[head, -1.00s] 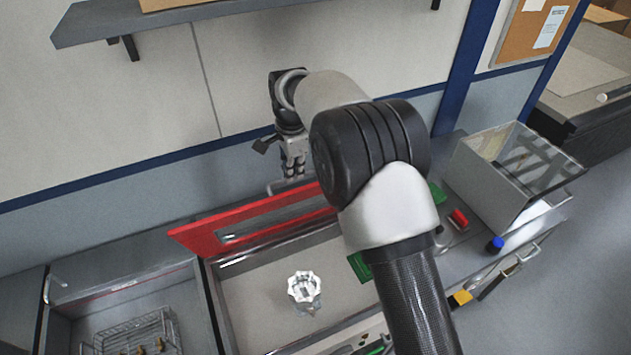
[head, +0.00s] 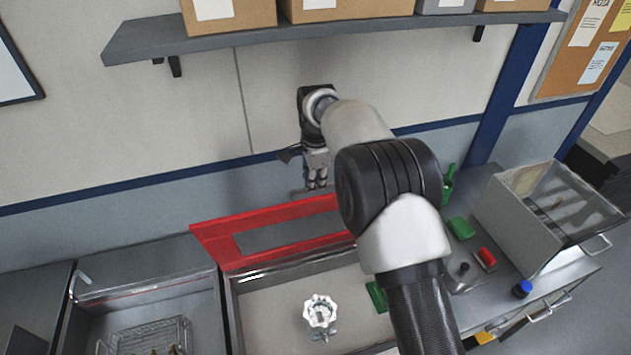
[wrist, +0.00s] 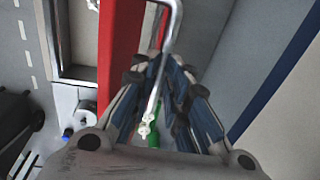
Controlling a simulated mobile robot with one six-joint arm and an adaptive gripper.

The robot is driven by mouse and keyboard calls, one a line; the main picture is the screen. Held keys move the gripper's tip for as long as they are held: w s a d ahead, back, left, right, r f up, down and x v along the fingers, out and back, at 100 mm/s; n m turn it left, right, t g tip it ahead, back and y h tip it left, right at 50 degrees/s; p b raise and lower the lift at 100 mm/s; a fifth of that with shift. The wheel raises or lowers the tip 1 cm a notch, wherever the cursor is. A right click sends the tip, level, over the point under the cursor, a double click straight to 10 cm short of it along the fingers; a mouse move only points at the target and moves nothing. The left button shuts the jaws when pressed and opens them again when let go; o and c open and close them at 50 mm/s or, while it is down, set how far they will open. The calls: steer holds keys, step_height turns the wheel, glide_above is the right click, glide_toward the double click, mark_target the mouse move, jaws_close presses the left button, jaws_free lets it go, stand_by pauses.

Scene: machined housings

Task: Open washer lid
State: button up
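The washer lid is a red frame with a window (head: 215,240). In the head view it stands raised and tilted at the back of a steel basin (head: 232,315). A silvery cast part (head: 320,314) sits inside the basin. My gripper (head: 316,184) is at the far upper side of the lid, near its bar handle (head: 298,193). In the wrist view the bent metal handle (wrist: 176,20) runs between my two fingers (wrist: 165,72), with some gap around it. My gripper looks partly open. My arm hides the right end of the lid and basin.
Another basin with a wire basket (head: 150,335) is at the left. A grey open bin (head: 525,225), a red item (head: 486,259), a blue-capped item (head: 522,288) and green items (head: 461,228) are at the right. A shelf with boxes (head: 330,38) hangs above; the wall is close behind.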

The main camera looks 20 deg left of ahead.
steer(key=shift+o, duration=1.2)
steer(key=f, duration=0.2)
steer(key=shift+s+f+g, duration=0.2)
steer(key=shift+f+g, duration=0.1)
steer(key=shift+o, duration=0.3)
steer(key=shift+w+a+f, duration=0.1)
steer(key=shift+w, duration=0.2)
steer(key=shift+s+r, duration=0.1)
steer(key=shift+r, duration=0.1)
step_height(320, 180, up, 12)
steer(key=shift+s+d, duration=0.25)
steer(key=shift+r, duration=0.1)
